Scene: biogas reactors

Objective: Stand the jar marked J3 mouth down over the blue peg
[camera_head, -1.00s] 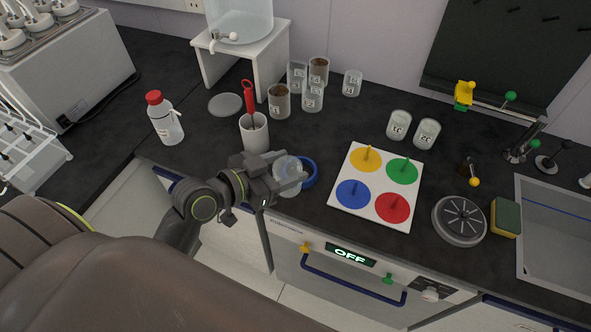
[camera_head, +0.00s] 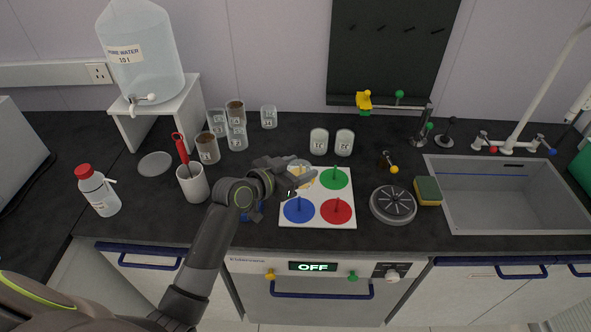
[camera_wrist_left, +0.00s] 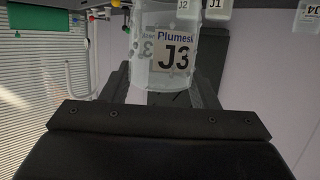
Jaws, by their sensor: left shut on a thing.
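My left gripper (camera_head: 298,178) is shut on the clear jar J3 (camera_head: 299,168), holding it over the back left part of the white peg board (camera_head: 317,220), by the yellow disc. The jar hides much of that disc and its peg. The blue peg (camera_head: 298,204) stands bare on its blue disc, in front of the gripper. In the left wrist view the jar J3 (camera_wrist_left: 165,50) sits between the fingers. My right gripper is not in view.
The green peg (camera_head: 335,174) and red peg (camera_head: 337,207) stand close to the blue one. Jars J1 (camera_head: 319,141) and J2 (camera_head: 344,142) stand behind the board. A grey slotted disc (camera_head: 393,204) lies to its right. A tool cup (camera_head: 192,184) stands left of my arm.

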